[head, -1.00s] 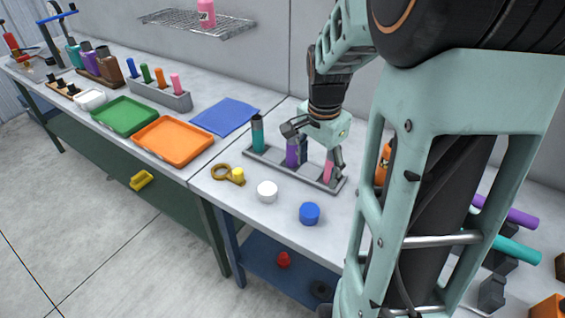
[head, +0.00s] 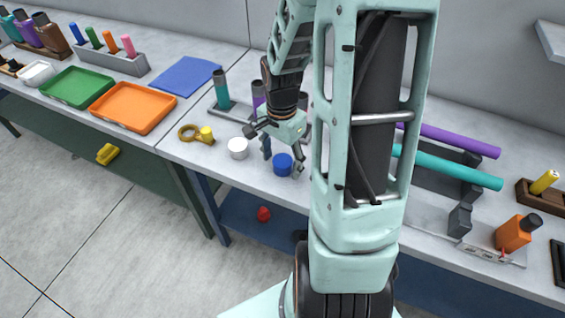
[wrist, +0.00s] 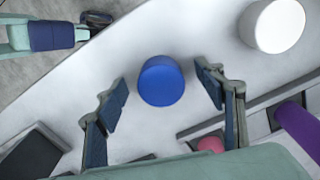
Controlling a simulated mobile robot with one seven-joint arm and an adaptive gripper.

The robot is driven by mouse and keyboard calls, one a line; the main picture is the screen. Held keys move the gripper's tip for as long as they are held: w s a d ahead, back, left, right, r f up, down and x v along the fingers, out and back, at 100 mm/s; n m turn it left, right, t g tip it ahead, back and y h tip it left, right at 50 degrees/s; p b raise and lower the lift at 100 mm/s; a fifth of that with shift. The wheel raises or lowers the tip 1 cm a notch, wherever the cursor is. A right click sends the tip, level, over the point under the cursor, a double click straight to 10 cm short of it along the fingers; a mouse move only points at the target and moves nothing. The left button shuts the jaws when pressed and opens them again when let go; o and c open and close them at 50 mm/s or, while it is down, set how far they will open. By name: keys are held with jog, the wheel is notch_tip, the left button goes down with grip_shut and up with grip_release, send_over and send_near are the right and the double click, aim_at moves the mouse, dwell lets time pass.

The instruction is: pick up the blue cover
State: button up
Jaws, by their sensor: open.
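The blue cover (head: 282,165) is a short, round cylinder standing on the grey tabletop near its front edge. My gripper (head: 273,152) is over it, pointing down, with its fingers spread. In the wrist view the blue cover (wrist: 161,82) lies between the two open fingertips of my gripper (wrist: 162,80), with a gap on both sides. I see no contact. The exact height of the fingertips above the table is hard to tell.
A white cover (head: 238,149) stands just left of my gripper. Behind is a holder with a teal bottle (head: 221,90) and a purple one (wrist: 299,128). The table's front edge is close.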

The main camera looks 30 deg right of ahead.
jog(key=shift+f, duration=0.25)
jog(key=c, duration=1)
jog(key=shift+o, duration=0.2)
jog(key=shift+r, duration=0.1)
